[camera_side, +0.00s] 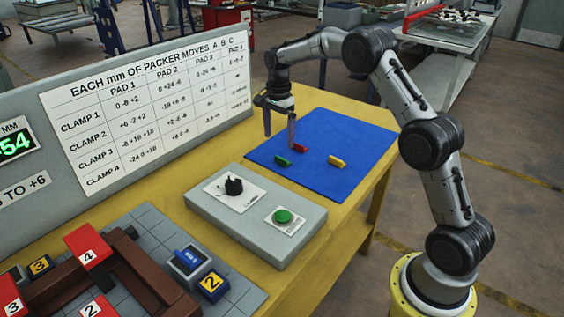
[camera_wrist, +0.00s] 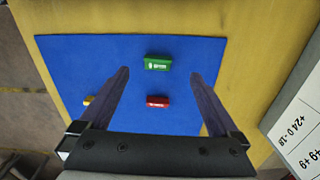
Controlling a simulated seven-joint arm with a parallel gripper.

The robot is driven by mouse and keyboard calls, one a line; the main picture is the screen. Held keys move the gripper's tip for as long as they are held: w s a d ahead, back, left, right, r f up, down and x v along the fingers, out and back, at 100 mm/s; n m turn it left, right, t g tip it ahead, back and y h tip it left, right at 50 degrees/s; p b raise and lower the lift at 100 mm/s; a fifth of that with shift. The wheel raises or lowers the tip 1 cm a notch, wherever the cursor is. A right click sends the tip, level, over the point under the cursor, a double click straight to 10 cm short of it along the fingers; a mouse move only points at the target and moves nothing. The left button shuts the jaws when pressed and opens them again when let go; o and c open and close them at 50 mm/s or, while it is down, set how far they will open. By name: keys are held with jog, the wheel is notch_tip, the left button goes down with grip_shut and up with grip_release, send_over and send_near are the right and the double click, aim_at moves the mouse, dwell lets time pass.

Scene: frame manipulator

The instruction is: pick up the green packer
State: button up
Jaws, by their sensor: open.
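The green packer (camera_side: 283,160) is a small block lying on the blue mat (camera_side: 325,178), near the mat's left edge in the side view. The wrist view shows the gripper (camera_wrist: 159,73) open, with nothing held. A red packer (camera_wrist: 158,101) lies between the fingers in that view, closer to the palm, and it also shows in the side view (camera_side: 299,148).
A grey control box (camera_side: 255,215) with a black knob and green button stands in front. A board with a table (camera_side: 150,90) rises behind the bench.

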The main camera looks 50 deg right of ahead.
aim_at(283, 160)
jog(key=shift+s+d+f, duration=0.1)
jog(key=shift+f, duration=1.8)
jog(key=shift+s+f, duration=0.1)
jog(key=shift+f, duration=1.75)
jog(key=c, duration=1.4)
jog(key=shift+r, duration=0.2)
